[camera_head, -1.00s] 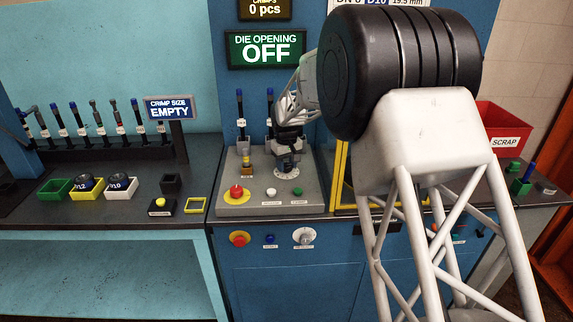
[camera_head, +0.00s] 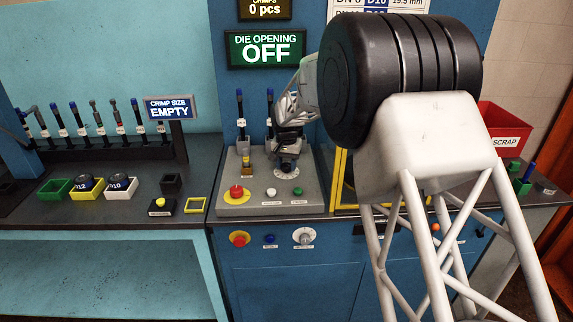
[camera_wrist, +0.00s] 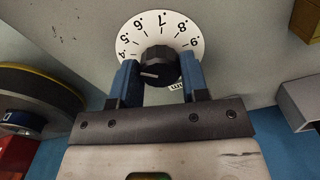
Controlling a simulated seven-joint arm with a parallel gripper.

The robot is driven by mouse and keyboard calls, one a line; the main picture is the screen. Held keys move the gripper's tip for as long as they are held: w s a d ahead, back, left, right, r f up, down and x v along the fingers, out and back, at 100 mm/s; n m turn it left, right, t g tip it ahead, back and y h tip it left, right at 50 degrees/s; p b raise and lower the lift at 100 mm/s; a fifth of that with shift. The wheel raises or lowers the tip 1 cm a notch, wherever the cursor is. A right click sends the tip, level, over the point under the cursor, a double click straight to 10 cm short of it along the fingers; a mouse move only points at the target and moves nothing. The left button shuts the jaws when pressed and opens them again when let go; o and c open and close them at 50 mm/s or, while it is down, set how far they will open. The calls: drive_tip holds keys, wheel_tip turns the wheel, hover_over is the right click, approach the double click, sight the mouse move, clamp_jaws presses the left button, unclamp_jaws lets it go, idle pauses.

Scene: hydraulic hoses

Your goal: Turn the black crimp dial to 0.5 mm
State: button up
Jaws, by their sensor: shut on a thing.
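The black crimp dial (camera_wrist: 158,66) sits on a round white scale plate (camera_wrist: 160,24) in the wrist view. Marks from about .4 to .9 show on the plate's far side; its near side is hidden by my gripper. A white pointer line on the dial's face lies toward the left, on the .4 side; its exact reading cannot be told. My gripper (camera_wrist: 157,83) has one blue finger on each side of the dial and is shut on it. In the head view my gripper (camera_head: 287,150) is over the console, largely hiding the dial.
The console top (camera_head: 240,207) holds a red emergency button (camera_head: 236,191), a white button (camera_head: 271,192) and a green button (camera_head: 298,191). The display (camera_head: 265,48) reads die opening OFF. A red scrap bin (camera_head: 503,125) stands right.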

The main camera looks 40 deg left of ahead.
sight(286, 165)
drive_tip(key=shift+m, duration=1.6)
drive_tip(key=o, duration=0.9)
drive_tip(key=shift+r, duration=0.1)
drive_tip(key=shift+r, duration=3.85)
